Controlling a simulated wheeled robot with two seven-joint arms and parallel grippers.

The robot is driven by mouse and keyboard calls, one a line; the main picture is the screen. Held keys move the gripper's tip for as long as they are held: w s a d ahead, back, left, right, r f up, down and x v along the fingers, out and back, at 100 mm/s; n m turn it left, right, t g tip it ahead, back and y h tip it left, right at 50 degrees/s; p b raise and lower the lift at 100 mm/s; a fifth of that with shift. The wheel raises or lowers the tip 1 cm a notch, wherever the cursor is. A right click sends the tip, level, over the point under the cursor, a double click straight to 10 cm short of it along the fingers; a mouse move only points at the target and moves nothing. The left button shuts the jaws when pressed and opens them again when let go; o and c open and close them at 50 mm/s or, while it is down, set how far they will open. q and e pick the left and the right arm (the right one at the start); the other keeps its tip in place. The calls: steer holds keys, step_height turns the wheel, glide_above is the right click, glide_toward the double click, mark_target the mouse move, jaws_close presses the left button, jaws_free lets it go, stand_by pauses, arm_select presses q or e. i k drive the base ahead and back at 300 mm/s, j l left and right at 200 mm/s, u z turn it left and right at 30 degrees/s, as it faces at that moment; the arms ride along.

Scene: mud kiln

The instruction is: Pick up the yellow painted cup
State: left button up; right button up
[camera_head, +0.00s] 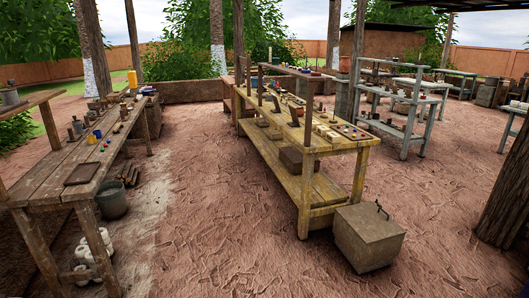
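A small yellow cup (92,139) stands on the long wooden table (57,172) at the left, near the middle of its length. It looks upright and has a blue item (98,134) right beside it. A taller yellow container (132,79) stands at the far end on the left side; at this size I cannot tell exactly what it is. Neither of my grippers shows in the head view.
A brown tray (82,174) lies on the left table's near part; a grey bucket (111,201) and white pots (88,254) are below. A yellowish workbench (330,146) stands mid-picture, with a grey box (368,238) before it. Open dirt floor (200,200) lies between the tables.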

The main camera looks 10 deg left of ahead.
mark_target(91, 140)
steer(key=i+j+u, duration=0.15)
steer(key=i+u, duration=0.15)
steer(key=i, duration=0.45)
steer(key=i+u, duration=0.3)
steer(key=i, duration=0.45)
steer(key=i+l+u, duration=0.25)
steer(key=i, duration=0.45)
steer(key=i+u, duration=0.15)
steer(key=i, duration=0.4)
steer(key=i+u, duration=0.1)
steer(key=i, duration=0.45)
steer(key=i+l+u, duration=0.15)
steer(key=i, duration=0.4)
steer(key=i+l+u, duration=0.1)
steer(key=i, duration=0.45)
steer(key=l, duration=0.05)
